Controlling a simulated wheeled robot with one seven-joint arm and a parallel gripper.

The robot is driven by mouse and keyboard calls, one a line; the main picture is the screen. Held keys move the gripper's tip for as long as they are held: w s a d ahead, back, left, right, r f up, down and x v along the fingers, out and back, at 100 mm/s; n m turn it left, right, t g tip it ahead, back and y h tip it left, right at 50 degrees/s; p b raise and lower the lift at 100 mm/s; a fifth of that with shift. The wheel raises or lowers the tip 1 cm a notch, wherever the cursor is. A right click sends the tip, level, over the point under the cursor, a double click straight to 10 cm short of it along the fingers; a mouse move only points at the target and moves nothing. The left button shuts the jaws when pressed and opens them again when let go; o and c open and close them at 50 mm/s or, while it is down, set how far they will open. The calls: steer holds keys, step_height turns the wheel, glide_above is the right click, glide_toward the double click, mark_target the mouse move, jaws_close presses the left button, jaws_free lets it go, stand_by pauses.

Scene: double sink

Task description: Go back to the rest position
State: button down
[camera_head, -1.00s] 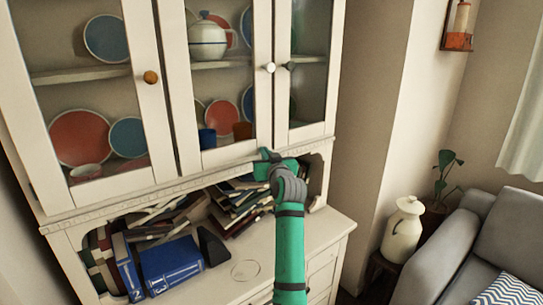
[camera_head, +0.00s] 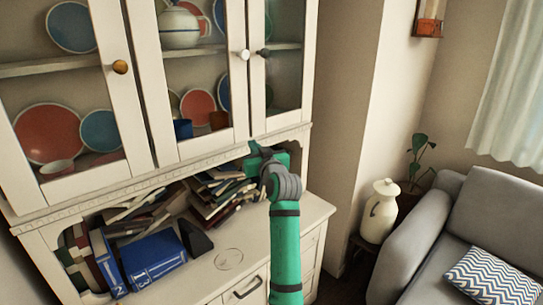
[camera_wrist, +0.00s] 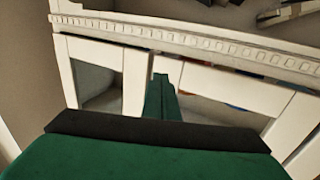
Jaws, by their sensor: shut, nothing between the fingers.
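My green arm reaches up from the bottom of the head view. My gripper (camera_head: 254,148) is at its end, in front of the white cabinet (camera_head: 85,195), by the ledge under the glass doors. It is shut and empty. In the wrist view my gripper (camera_wrist: 160,82) shows as a narrow green finger shape in front of the cabinet's lower door frames. Whether the fingertips touch the cabinet cannot be told.
Books (camera_head: 222,190) lean in the open shelf below the ledge. Blue books (camera_head: 152,258) stand on the counter (camera_head: 262,243). Glass doors (camera_head: 200,70) are closed above, with plates behind.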

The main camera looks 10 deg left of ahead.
steer(key=s+d, duration=0.5)
steer(key=d, duration=0.1)
steer(key=s+d+f+m+t+h, duration=0.1)
steer(key=s+d+f+m+h, duration=0.2)
steer(key=f, duration=0.8)
steer(key=s+d+f+m, duration=0.15)
steer(key=s+f, duration=0.35)
steer(key=f, duration=0.7)
steer(key=s+d+f+m+h, duration=0.1)
steer(key=s+d+f+h, duration=0.15)
steer(key=s+f, duration=0.45)
steer(key=s+d+f+m+h, duration=0.1)
steer(key=s+d+f, duration=0.2)
steer(key=s+f, duration=0.4)
steer(key=s+d+f+h, duration=0.1)
steer(key=s+d+f, duration=0.15)
steer(key=s, duration=0.75)
steer(key=s+d+f+h, duration=0.15)
steer(key=s+f, duration=0.25)
steer(key=s, duration=0.7)
steer(key=s+d+r, duration=0.1)
steer(key=s+r, duration=0.2)
steer(key=s, duration=0.6)
steer(key=s+d+r, duration=0.1)
steer(key=s+r, duration=0.2)
steer(key=s, duration=0.7)
steer(key=shift+g+h, duration=0.3)
steer(key=shift+g, duration=0.1)
steer(key=shift+r, duration=0.1)
